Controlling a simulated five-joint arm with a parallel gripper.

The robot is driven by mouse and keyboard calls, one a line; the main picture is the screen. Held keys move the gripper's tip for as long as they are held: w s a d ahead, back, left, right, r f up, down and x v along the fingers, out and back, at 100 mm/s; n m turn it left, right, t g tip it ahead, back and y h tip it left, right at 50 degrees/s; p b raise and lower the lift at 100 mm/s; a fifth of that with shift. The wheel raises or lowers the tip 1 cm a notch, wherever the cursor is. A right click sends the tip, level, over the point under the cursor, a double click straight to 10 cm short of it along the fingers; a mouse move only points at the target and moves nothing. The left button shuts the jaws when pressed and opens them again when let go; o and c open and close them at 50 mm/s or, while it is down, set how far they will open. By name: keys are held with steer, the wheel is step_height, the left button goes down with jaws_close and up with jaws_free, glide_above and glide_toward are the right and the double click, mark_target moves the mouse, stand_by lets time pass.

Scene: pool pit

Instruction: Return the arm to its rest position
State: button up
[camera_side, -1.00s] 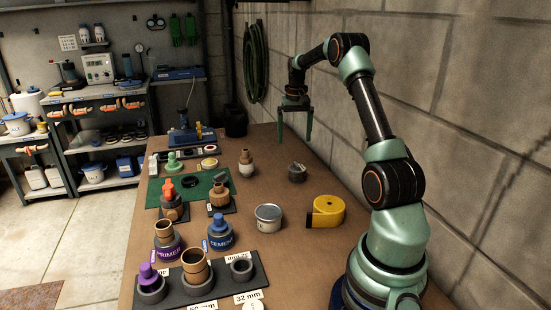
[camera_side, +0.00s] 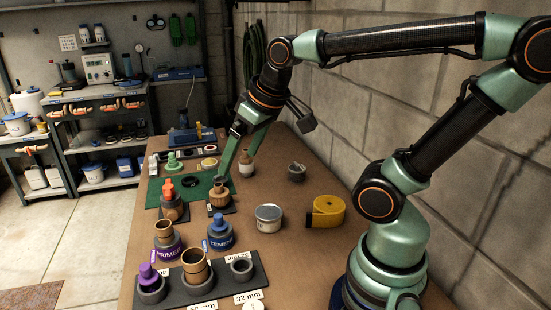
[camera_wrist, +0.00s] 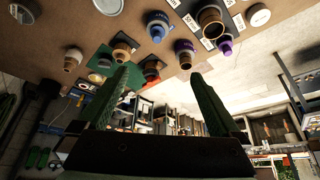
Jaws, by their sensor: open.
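My gripper (camera_side: 234,168) is open and empty in the side view. It slants down over the table beyond the green mat's right part. Its left fingertip overlaps a brass fitting (camera_side: 218,197) in the picture; I cannot tell the gap between them. In the wrist view my gripper (camera_wrist: 158,72) shows two green fingers set wide apart with nothing between them. My arm is bent, with its elbow out at the upper right and its forearm reaching left across the picture.
The brown table (camera_side: 285,240) holds a grey tin (camera_side: 269,217), a yellow tape roll (camera_side: 326,212), a blue cement can (camera_side: 220,236), a purple primer can (camera_side: 166,247) and a dark fitting tray (camera_side: 215,285). A block wall (camera_side: 400,110) stands along the right side.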

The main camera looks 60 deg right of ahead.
steer(key=shift+s+a+f+n, duration=0.2)
steer(key=shift+s+a+f, duration=0.05)
steer(key=shift+s+a, duration=0.2)
steer(key=shift+s+a+f+n, duration=0.25)
steer(key=shift+s+a, duration=0.1)
steer(key=shift+a, duration=0.1)
